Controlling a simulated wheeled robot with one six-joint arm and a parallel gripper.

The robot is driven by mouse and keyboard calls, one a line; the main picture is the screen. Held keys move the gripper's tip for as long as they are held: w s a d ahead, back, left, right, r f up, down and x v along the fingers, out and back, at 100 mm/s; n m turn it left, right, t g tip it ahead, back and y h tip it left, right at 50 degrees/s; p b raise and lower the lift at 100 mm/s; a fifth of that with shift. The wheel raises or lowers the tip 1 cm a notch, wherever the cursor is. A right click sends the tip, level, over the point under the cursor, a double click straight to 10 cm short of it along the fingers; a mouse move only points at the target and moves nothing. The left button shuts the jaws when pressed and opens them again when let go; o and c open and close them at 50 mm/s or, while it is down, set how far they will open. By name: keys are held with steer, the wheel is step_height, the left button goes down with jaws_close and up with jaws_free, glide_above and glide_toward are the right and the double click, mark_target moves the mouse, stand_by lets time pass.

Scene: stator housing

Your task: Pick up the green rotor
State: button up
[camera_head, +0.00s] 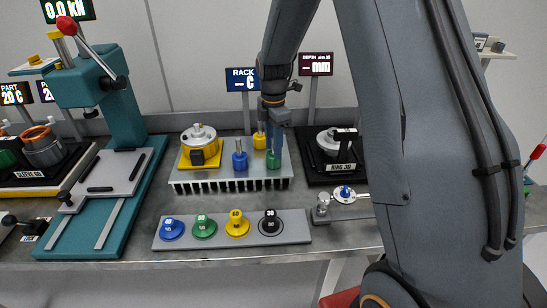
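A small green piece (274,161), which looks like the green rotor, stands in the finned rack (231,184), at the right of its front row. My gripper (275,146) reaches straight down over it from above, and its fingers hide the upper part of the piece. I cannot tell whether the fingers touch it or are closed around it. A blue rotor (240,158) stands to its left in the rack, and a yellow one (259,138) stands just behind and left.
A yellow fixture with a metal housing (200,146) sits on the rack's left. A black fixture (333,160) stands close on the right. In front, a grey strip (290,228) holds blue, green, yellow and black knobs. A teal press (107,165) stands left.

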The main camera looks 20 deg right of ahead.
jaws_close()
steer(key=shift+w+r, duration=0.1)
stand_by(1.2)
